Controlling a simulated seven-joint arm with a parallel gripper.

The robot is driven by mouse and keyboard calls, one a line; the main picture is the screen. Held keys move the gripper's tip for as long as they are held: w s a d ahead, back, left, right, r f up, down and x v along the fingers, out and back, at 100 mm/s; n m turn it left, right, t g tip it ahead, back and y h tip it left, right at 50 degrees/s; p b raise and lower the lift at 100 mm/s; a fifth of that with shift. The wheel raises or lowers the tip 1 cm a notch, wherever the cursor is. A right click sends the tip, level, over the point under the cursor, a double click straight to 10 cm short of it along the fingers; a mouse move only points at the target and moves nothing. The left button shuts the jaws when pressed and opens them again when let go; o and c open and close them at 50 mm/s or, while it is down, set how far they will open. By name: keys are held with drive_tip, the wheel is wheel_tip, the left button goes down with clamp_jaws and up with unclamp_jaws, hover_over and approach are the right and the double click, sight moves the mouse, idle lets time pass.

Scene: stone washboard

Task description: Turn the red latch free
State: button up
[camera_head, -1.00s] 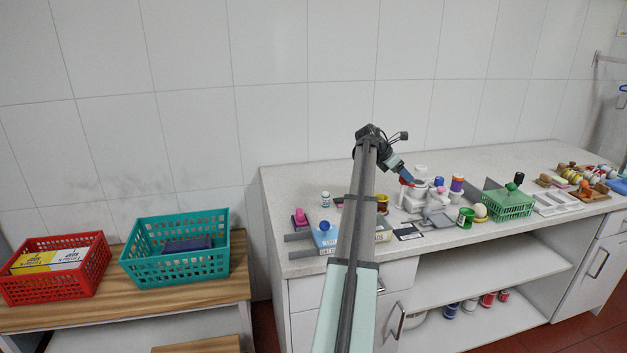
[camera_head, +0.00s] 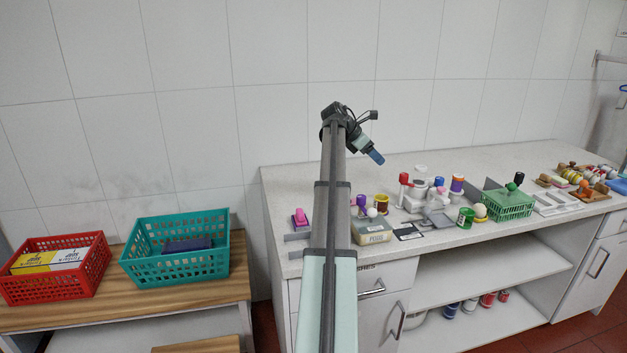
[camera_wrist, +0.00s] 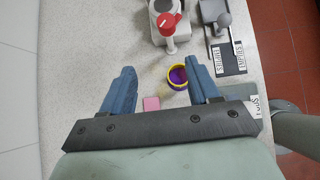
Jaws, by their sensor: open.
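The red latch (camera_wrist: 168,22) shows at the top of the wrist view as a red part on a white fixture (camera_wrist: 157,8), with a pale stem reaching toward me. In the head view a red top (camera_head: 404,178) stands on a white stem at the fixture on the counter. How far the latch is turned, I cannot tell. My gripper (camera_head: 376,157) is above the counter, left of the red top and apart from it. In the wrist view my gripper (camera_wrist: 161,68) has its blue fingers wide apart with nothing held between them.
A yellow-rimmed cup (camera_wrist: 177,77) with purple inside and a pink block (camera_wrist: 151,103) lie below my fingers. A grey knob (camera_wrist: 224,20) with a dark labelled plate (camera_wrist: 228,58) is right of the latch. A green basket (camera_head: 510,205) stands farther right. Counter is bare at left.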

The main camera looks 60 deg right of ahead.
drive_tip(key=w+a+f+t+h, duration=0.1)
drive_tip(key=w+a+f, duration=0.3)
drive_tip(key=w, duration=0.4)
drive_tip(key=w+a+f+t+h, duration=0.1)
drive_tip(key=w+a+f+t, duration=0.1)
drive_tip(key=w+a+f, duration=0.3)
drive_tip(key=w+a, duration=0.2)
drive_tip(key=w, duration=0.1)
drive_tip(key=shift+w, duration=0.3)
drive_tip(key=m+g+y, duration=0.2)
drive_tip(key=m+g, duration=0.2)
approach(403, 174)
drive_tip(key=w+d+r, duration=0.3)
drive_tip(key=w+d, duration=0.1)
drive_tip(key=w, duration=0.1)
drive_tip(key=s+f+y, duration=0.1)
drive_tip(key=s+f, duration=0.2)
drive_tip(key=s+d+f, duration=0.1)
drive_tip(key=s+f, duration=0.2)
drive_tip(key=s, duration=0.1)
drive_tip(key=s+f+g+y, duration=0.1)
drive_tip(key=s+f, duration=0.2)
drive_tip(key=f, duration=0.1)
drive_tip(key=shift+s+d+y, duration=0.2)
drive_tip(key=shift+s+y, duration=0.05)
drive_tip(key=shift+y, duration=0.05)
drive_tip(key=shift+c, duration=0.3)
drive_tip(key=shift+r, duration=0.1)
drive_tip(key=c, duration=1)
